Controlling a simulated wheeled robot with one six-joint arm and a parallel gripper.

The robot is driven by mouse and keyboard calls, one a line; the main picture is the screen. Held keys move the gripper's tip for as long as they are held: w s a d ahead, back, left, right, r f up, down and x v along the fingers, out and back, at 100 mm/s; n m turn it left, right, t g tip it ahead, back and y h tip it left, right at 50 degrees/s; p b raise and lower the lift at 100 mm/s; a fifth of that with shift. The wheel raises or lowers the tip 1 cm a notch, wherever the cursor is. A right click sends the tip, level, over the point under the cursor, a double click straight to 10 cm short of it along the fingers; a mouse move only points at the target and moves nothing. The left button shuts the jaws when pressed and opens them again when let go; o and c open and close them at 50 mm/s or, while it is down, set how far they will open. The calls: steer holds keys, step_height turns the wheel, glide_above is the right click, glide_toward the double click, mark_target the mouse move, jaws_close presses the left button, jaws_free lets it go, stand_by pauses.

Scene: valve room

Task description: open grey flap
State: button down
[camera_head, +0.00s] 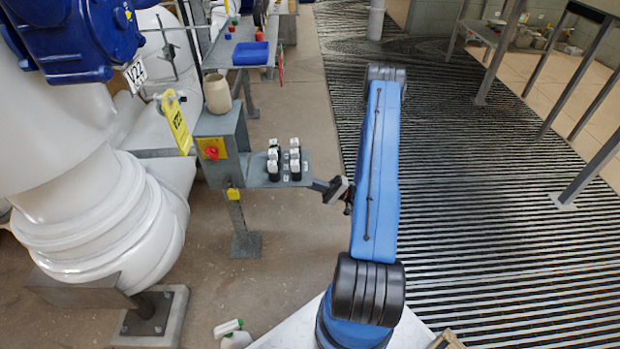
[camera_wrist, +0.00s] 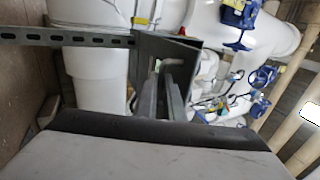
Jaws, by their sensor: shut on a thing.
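A grey box (camera_head: 222,135) with a red knob on a yellow plate stands on a post left of my arm. A grey plate (camera_head: 262,179), probably the flap, juts from its right side. Several black-and-white blocks (camera_head: 284,162) show over that plate. My gripper (camera_head: 317,185) is at the plate's right edge. In the wrist view the two fingers of my gripper (camera_wrist: 161,92) reach up to a bent grey handle (camera_wrist: 172,62) in front of a grey panel (camera_wrist: 185,42) and are shut on it. The fingers hide part of the handle.
Large white pipes (camera_head: 85,215) and a blue valve body (camera_head: 75,35) stand at the left. A grey bench (camera_head: 222,50) with a blue tray (camera_head: 250,53) is behind the box. The grated floor (camera_head: 480,230) at the right is mostly clear.

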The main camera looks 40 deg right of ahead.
steer(key=shift+a+f, duration=0.2)
steer(key=shift+f, duration=0.15)
steer(key=c, duration=1.9)
jaws_free()
steer(key=shift+w+f, duration=0.1)
steer(key=shift+f, duration=0.05)
steer(key=v, duration=1.7)
steer(key=shift+f, duration=0.2)
steer(key=shift+d, duration=0.2)
